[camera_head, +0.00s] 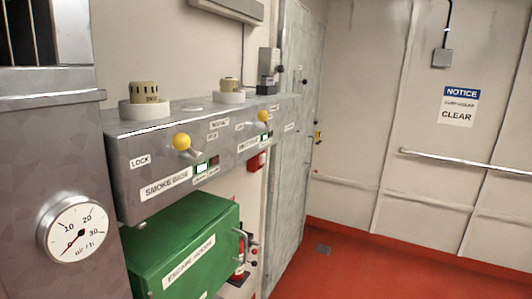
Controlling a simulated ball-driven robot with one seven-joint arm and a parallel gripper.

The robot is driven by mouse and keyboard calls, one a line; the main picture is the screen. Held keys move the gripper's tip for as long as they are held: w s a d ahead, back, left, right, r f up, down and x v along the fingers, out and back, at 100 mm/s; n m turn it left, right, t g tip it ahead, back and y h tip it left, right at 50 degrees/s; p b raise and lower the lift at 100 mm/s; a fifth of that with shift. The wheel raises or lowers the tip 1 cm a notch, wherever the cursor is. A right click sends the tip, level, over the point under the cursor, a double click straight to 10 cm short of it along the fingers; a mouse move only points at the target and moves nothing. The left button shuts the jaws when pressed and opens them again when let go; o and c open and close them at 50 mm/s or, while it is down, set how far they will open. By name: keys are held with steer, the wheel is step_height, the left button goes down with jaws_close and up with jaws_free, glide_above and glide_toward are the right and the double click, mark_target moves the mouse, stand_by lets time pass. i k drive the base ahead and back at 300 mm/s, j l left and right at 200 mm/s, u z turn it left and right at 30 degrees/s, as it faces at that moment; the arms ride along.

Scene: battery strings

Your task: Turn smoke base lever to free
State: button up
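The smoke base lever shows as a yellow ball knob (181,142) on the front of a grey metal shelf unit (135,150). A "SMOKE BASE" label (166,183) sits below it and a "LOCK" label (140,161) to its left. A small label to its right is too small to read surely. A beige smoke detector (144,93) stands on a white base (145,109) above the lever. My gripper is not in view.
A second yellow knob (263,116) and detector (229,85) sit further along the shelf. A green "ESCAPE HOODS" box (185,250) is below. A round gauge (73,230) is on a grey cabinet at the left. The red floor (370,265) at the right is clear.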

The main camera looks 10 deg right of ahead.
mark_target(181, 142)
steer(key=i+j, duration=0.1)
steer(key=i, duration=0.35)
steer(key=i+z, duration=0.1)
steer(key=i, duration=0.3)
steer(key=j, duration=0.05)
